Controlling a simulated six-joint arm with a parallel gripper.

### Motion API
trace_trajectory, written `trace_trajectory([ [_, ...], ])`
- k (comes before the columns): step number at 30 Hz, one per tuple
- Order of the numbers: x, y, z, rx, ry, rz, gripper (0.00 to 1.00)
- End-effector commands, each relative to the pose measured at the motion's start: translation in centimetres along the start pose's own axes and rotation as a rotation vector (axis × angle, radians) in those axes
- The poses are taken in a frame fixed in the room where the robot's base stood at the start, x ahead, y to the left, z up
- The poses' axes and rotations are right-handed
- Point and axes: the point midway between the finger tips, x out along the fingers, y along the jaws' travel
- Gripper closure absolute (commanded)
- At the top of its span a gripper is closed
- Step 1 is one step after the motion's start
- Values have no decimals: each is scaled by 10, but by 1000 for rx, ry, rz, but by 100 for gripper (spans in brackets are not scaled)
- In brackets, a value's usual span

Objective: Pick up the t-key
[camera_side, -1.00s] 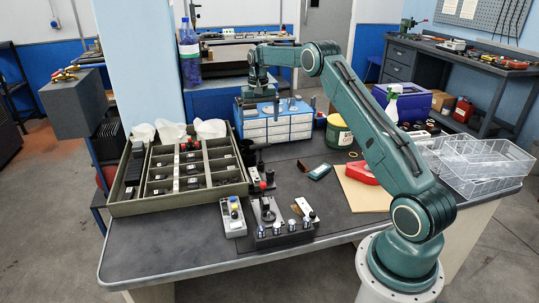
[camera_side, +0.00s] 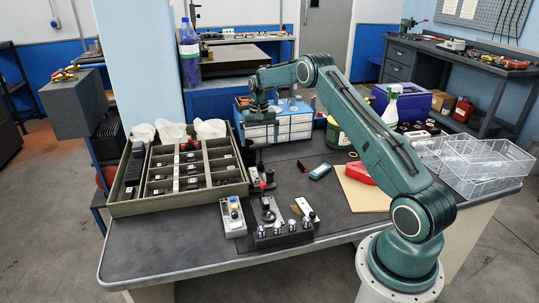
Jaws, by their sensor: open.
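I cannot make out the t-key for certain. Small dark upright items stand on top of the white and blue drawer unit (camera_side: 290,130), too small to name. My gripper (camera_side: 258,120) points down in front of the left part of this unit, above the bench. It is open, and I see nothing held in it. The fingertips are small and dark here, so their exact gap and height are hard to see.
A divided olive tray (camera_side: 180,206) stands at the left of the bench (camera_side: 160,255). A block with silver knobs (camera_side: 285,234) and a small grey module (camera_side: 233,217) are at the front. Clear acrylic bins (camera_side: 487,165) stand at the right. The front left bench is clear.

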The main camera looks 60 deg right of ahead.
Motion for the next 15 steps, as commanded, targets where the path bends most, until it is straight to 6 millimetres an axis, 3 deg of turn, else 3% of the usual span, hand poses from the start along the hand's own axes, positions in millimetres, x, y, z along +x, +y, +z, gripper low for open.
trace_trajectory([
  [10,6,0,0,0,0,0,0],
  [15,21,1,1,0,-2,1,0],
])
